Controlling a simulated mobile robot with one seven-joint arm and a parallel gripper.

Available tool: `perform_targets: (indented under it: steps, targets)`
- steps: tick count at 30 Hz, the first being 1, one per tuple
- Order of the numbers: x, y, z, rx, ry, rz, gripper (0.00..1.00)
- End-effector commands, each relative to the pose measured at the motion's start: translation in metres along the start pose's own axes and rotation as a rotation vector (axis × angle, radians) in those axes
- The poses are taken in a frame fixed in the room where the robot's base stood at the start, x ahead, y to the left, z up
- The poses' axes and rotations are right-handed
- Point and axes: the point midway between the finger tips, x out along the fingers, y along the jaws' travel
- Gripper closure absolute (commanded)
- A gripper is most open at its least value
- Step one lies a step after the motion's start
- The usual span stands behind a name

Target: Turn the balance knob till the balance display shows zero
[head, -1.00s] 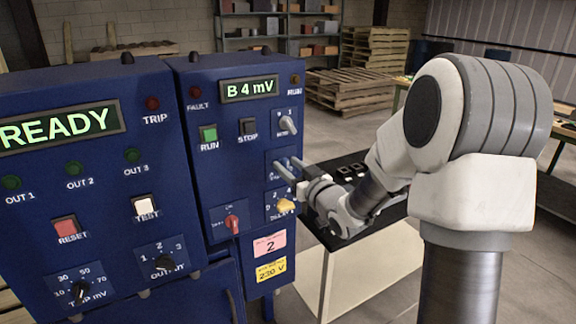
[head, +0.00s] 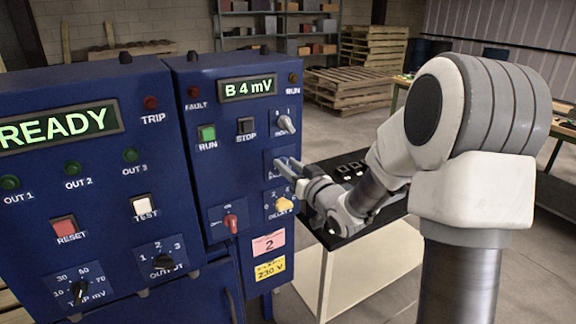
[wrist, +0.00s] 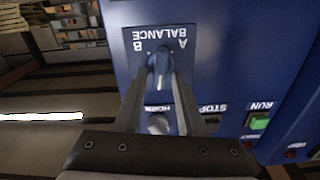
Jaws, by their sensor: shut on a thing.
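The balance knob (wrist: 160,62) is a grey pointer knob on a dark plate marked BALANCE, A and B. It shows in the upper middle of the wrist view, where the picture is upside down. My gripper (wrist: 162,75) is shut on it, one finger on each side. In the head view my gripper (head: 284,165) reaches the right-hand blue panel from the right and hides most of the knob. The balance display (head: 248,88) above reads "B 4 mV" in green.
A grey selector knob (head: 286,124) sits just above my gripper, a yellow knob (head: 284,205) just below. A red knob (head: 231,222) is lower left. Green RUN (head: 207,133) and black STOP (head: 246,126) buttons are nearby. The left panel (head: 100,190) shows READY.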

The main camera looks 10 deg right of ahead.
Motion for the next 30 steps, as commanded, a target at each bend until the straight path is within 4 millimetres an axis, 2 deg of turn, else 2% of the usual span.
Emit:
perform_targets:
  steps: [30]
  targets:
    - [0.0000, 0.0102, 0.0026, 0.952, 0.000, 0.001, 1.00]
